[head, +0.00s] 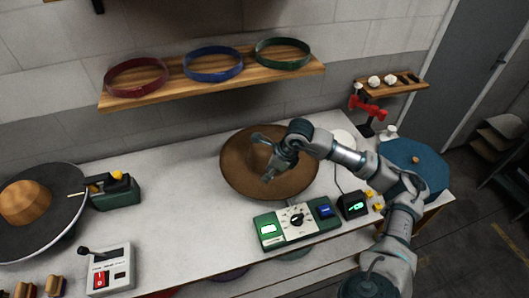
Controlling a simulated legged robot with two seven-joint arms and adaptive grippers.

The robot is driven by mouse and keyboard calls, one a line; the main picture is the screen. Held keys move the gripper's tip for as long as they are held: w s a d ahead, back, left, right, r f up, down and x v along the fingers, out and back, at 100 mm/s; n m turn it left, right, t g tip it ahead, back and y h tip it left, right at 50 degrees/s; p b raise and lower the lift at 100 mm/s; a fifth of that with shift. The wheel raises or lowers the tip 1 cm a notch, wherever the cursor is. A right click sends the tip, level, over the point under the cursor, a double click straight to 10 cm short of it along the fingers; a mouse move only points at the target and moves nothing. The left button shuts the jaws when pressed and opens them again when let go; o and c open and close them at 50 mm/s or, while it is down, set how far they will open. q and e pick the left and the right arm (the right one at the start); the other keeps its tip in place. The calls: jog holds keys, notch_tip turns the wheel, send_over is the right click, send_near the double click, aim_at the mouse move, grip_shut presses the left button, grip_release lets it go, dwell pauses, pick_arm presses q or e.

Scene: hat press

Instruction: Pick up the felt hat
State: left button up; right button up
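The brown felt hat (238,172) lies on the white worktable, near its middle, with its wide brim spread out. My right gripper (262,159) is over the right part of the hat's crown, coming in from the right. Its two fingers are spread apart, one toward the back and one toward the front, with hat brown showing between them. I cannot tell whether the fingers touch the felt. The gripper and wrist hide part of the crown and the back right brim. My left gripper is not in view.
A green control box with a dial (296,217) stands in front of the hat. A dark disc with a wooden block (27,203) is at the left. A blue round piece (425,160) lies right. A wall shelf (190,85) holds coloured bands.

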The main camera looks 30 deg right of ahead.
jog(key=p, duration=0.1)
send_over(254, 195)
jog(key=d, duration=0.3)
jog(key=f, duration=0.9)
jog(key=shift+s+a, duration=0.15)
jog(key=shift+s, duration=0.1)
jog(key=shift+a+f, duration=0.2)
jog(key=shift+f, duration=0.15)
jog(key=shift+a+f, duration=0.1)
jog(key=shift+a, duration=0.1)
jog(key=x, duration=0.1)
jog(key=p+x, duration=0.1)
jog(key=x, duration=0.2)
jog(key=shift+s+a+f, duration=0.2)
jog(key=shift+s+a, duration=0.05)
jog(key=shift+a, duration=0.2)
jog(key=shift+w+f, duration=0.1)
jog(key=shift+f, duration=0.15)
jog(key=shift+d, duration=0.2)
